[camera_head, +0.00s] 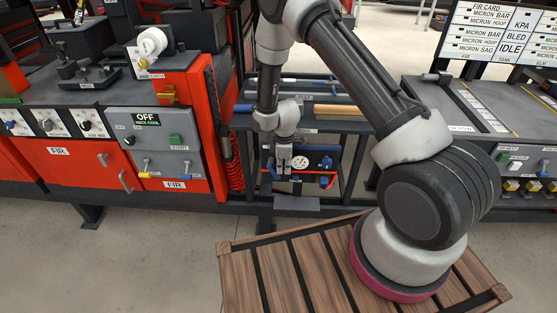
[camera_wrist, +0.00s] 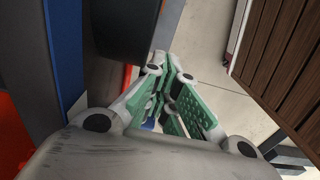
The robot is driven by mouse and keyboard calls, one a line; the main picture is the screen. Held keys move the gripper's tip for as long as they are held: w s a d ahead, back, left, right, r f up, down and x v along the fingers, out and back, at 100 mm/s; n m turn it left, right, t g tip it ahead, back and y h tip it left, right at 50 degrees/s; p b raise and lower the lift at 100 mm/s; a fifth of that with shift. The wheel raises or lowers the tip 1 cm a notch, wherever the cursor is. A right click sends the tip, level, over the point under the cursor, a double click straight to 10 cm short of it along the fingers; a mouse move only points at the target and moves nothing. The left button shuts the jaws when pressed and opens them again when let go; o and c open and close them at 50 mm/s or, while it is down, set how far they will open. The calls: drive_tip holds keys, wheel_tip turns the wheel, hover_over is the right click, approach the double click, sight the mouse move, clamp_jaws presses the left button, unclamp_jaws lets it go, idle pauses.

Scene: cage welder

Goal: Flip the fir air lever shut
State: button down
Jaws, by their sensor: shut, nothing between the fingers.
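The panel labelled FIR (camera_head: 175,185) is at the left in the head view, grey above and red below. My gripper (camera_head: 283,169) points down to the right of this panel, apart from both levers. In the wrist view, my gripper (camera_wrist: 166,80) is shut and empty, its green-padded fingers together. I cannot make out either lever there.
A blue unit with a round gauge (camera_head: 300,162) sits right beside my gripper, under a dark shelf (camera_head: 330,122). A red coiled hose (camera_head: 234,165) hangs between the FIR panel and the gripper. A slatted wooden platform (camera_head: 262,275) is in front.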

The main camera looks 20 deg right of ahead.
drive_tip(key=shift+r, duration=0.1)
idle(0.3)
drive_tip(key=shift+r, duration=0.7)
drive_tip(key=shift+r, duration=0.1)
wheel_tip(320, 180, up, 12)
idle(0.4)
